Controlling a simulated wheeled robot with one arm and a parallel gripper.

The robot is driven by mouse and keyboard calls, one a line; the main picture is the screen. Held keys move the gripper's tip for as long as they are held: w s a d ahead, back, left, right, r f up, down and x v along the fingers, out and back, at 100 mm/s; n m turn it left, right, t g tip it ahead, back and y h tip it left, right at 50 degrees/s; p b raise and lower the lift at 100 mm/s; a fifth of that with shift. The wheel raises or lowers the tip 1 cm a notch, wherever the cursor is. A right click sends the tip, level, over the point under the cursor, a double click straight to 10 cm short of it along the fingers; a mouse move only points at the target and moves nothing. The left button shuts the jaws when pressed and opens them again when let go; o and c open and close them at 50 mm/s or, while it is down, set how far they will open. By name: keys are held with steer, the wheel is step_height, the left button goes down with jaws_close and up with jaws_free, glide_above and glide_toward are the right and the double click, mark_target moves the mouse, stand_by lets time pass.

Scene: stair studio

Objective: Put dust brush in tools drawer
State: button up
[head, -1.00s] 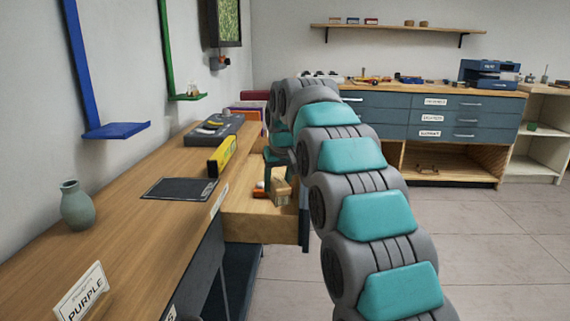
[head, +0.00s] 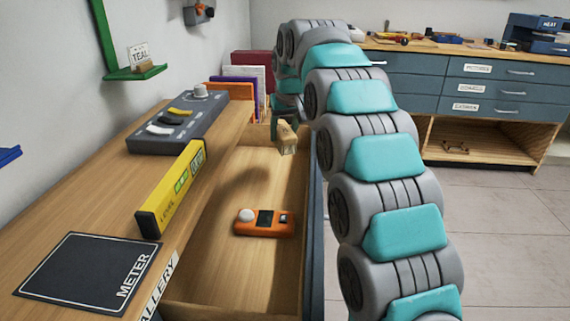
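A small pale tan block-like thing, which looks like the dust brush (head: 287,142), hangs at the tip of my gripper (head: 284,124), over the far right part of an open wooden drawer (head: 205,293). My gripper appears shut on it, though the arm and the brush hide most of the fingers. The brush looks to be above the drawer floor, near its right wall; the exact height is hard to tell.
An orange meter (head: 264,223) lies in the drawer. A yellow level (head: 172,190) lies along the bench edge, near a black METER pad (head: 82,272) and a grey control box (head: 178,124). Upright colored panels (head: 246,72) stand behind. Drawer floor around the meter is clear.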

mark_target(289, 135)
steer(key=shift+w+f, duration=0.15)
steer(key=shift+f, duration=0.3)
step_height(289, 135, down, 9)
steer(key=b, duration=0.5)
steer(key=shift+f, duration=0.15)
steer(key=o, duration=1.3)
steer(key=v, duration=1.2)
